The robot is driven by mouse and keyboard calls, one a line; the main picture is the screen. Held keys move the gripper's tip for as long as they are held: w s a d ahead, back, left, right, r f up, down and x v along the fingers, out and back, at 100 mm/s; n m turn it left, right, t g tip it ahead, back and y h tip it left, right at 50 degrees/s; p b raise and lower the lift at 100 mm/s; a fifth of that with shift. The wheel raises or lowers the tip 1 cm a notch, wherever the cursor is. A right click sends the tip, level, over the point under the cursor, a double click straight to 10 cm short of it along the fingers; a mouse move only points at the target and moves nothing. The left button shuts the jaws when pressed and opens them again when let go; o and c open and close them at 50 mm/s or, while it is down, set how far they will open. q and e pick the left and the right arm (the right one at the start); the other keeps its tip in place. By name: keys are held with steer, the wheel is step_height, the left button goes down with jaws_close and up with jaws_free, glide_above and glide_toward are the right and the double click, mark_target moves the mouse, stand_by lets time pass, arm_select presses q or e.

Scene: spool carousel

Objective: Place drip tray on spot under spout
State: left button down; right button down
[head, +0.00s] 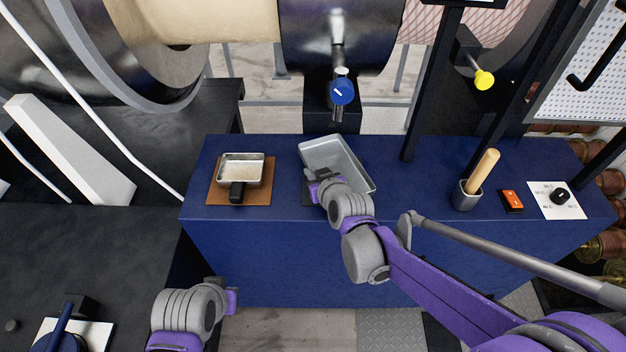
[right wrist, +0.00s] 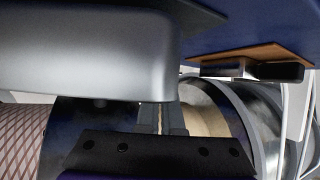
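The drip tray (head: 345,157) is a grey, open rectangular tray above the blue counter, below the spout (head: 339,112). Its smooth grey side fills the upper left of the right wrist view (right wrist: 85,60). A dark patch (head: 312,194) shows on the counter by its near left corner, partly hidden by the tray and my arm. My right gripper (head: 317,180) is at the tray's near left corner, very close to its wall. In the wrist view its fingers (right wrist: 161,119) sit near the rim with a narrow gap; the grip is unclear. My left gripper (head: 232,299) is away from the counter.
A small metal pan with a black handle (head: 238,190) lies on a brown board (head: 262,195) left of the tray. A grey cup with a wooden handle (head: 467,198), an orange switch (head: 512,201) and a dial card (head: 558,209) stand right. A blue-knobbed valve (head: 342,91) overhangs the counter (head: 405,200).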

steer(key=shift+f, duration=1.35)
steer(key=shift+f+b, duration=0.25)
steer(key=shift+b, duration=0.05)
steer(key=c, duration=1.1)
jaws_free()
steer(key=shift+r, duration=0.1)
steer(key=shift+o, duration=0.2)
steer(key=shift+r, duration=0.1)
steer(key=shift+s+r, duration=0.15)
steer(key=shift+r, duration=0.05)
steer(key=p+v, duration=0.1)
steer(key=v, duration=1)
steer(key=shift+s+d, duration=0.25)
steer(key=shift+s, duration=0.05)
